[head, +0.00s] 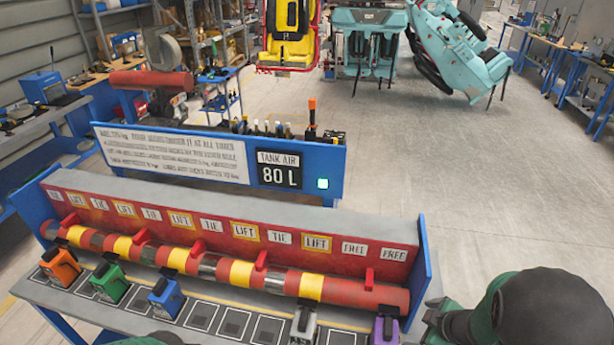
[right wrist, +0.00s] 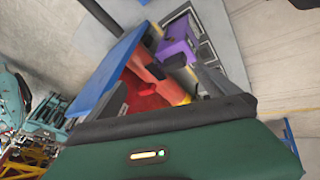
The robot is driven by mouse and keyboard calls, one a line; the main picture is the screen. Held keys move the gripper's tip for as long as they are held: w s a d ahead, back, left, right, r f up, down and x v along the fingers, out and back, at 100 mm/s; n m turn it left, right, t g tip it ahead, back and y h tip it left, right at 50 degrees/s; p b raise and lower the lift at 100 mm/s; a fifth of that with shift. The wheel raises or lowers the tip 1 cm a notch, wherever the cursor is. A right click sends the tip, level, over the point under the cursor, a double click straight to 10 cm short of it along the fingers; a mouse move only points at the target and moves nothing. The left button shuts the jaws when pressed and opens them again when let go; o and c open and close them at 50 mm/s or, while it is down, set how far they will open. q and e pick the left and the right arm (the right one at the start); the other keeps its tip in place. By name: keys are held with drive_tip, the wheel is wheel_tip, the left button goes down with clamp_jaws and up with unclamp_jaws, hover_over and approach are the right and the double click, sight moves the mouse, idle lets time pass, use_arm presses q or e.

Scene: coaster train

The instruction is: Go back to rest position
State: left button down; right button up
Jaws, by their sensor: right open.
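My right gripper (right wrist: 157,76) is open in the right wrist view, its two dark fingers apart with nothing held between them. Beyond it are the purple clamp-like unit (right wrist: 178,42) and the end of the red pipe. In the head view my right arm (head: 535,310) fills the lower right corner, just right of the bench end. A small green and dark piece of my left arm (head: 150,340) shows at the bottom edge; its gripper is out of view. The red and yellow pipe (head: 340,289) lies along the bench (head: 45,295).
Orange (head: 60,267), green (head: 109,284), blue (head: 166,298), grey (head: 303,326) and purple (head: 384,330) units stand along the bench front. A labelled red backboard (head: 230,232) and blue end plate (head: 418,265) border the pipe. Floor (head: 480,180) to the right is clear.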

drive_tip(key=s+a+f+m+g+h+b, duration=0.1)
drive_tip(key=s+a+f+m+g+b, duration=0.2)
drive_tip(key=s+a+m+b, duration=0.6)
drive_tip(key=s+a+f+m, duration=0.1)
drive_tip(key=s, duration=0.3)
drive_tip(key=shift+s+a+f+m, duration=0.2)
drive_tip(key=shift+m, duration=0.1)
idle(5.2)
